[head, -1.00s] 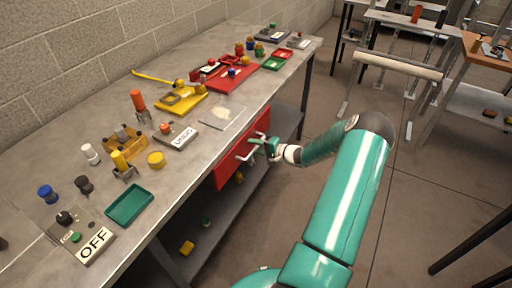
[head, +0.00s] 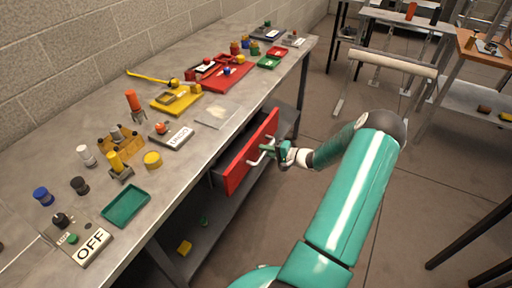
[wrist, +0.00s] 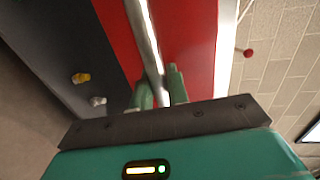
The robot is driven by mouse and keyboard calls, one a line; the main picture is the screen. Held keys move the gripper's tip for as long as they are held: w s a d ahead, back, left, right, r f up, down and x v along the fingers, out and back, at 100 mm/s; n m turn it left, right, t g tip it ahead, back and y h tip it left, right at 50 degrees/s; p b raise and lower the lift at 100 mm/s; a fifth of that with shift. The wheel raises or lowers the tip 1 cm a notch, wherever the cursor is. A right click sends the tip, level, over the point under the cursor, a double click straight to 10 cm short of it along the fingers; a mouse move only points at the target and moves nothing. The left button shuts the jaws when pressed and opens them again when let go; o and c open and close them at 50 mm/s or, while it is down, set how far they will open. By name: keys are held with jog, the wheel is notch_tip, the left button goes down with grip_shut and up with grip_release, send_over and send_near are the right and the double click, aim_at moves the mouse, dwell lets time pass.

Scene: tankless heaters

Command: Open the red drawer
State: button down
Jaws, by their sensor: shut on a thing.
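The red drawer (head: 247,157) is under the front edge of the metal workbench and stands partly pulled out, with its dark side wall showing. In the wrist view its red front (wrist: 188,45) fills the upper middle. A pale metal bar handle (head: 262,152) is on the front; it runs down between my fingers in the wrist view (wrist: 146,40). My gripper (head: 277,151) is shut on the handle, its green fingertips (wrist: 158,88) on either side of the bar. The drawer's inside is mostly hidden.
A lower shelf (head: 215,222) is below the drawer. The floor (head: 400,180) right of the bench is clear near my arm.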

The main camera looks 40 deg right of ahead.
jog(key=f+v, duration=0.2)
jog(key=v, duration=0.9)
jog(key=s+f+v, duration=0.1)
jog(key=f+v, duration=0.1)
jog(key=v, duration=0.9)
jog(key=shift+f, duration=0.3)
jog(key=c, duration=1.4)
grip_release()
jog(key=v, duration=1.3)
jog(key=shift+s, duration=0.35)
